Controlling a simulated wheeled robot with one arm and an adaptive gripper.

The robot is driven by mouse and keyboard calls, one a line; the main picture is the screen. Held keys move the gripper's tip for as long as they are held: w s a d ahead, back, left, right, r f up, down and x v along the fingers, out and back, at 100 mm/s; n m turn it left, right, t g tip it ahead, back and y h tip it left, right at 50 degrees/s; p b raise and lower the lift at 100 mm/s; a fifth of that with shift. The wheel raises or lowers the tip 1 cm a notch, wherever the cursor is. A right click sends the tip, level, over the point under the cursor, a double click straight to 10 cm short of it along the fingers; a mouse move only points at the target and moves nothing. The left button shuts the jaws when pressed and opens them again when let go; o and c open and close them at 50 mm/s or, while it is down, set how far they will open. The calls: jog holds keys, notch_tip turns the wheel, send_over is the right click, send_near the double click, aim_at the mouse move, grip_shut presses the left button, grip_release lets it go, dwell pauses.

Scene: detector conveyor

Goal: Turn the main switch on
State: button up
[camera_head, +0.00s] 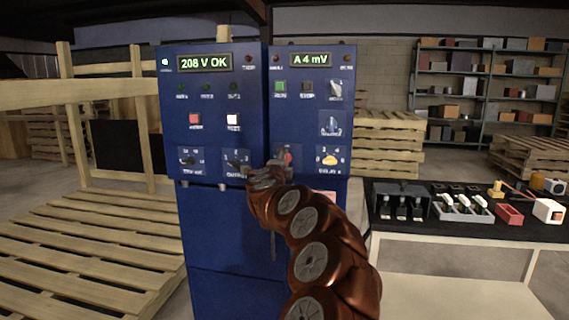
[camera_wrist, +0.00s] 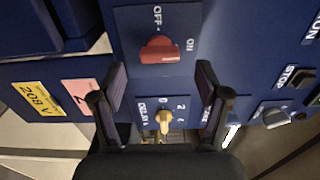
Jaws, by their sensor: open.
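The main switch is a red knob (camera_wrist: 160,52) on a blue panel, with OFF printed above it and ON to its right in the wrist view. Its long side lies across that picture, one end towards the ON label; I cannot tell which end is the pointer. In the head view the red knob (camera_head: 286,154) is partly hidden behind my gripper (camera_head: 268,172). In the wrist view my gripper (camera_wrist: 160,78) is open, with one finger on each side just below the knob. Nothing is between the fingers, and I see no clear contact.
A yellow delay knob (camera_head: 330,159) sits beside the switch, also in the wrist view (camera_wrist: 163,118). The blue cabinet (camera_head: 225,245) carries other knobs, buttons and lit displays. A black-topped bench (camera_head: 460,232) with parts stands right; wooden pallets (camera_head: 85,245) lie left.

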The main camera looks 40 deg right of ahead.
jog(key=v, duration=0.8)
jog(key=shift+a, duration=0.1)
dwell(0.3)
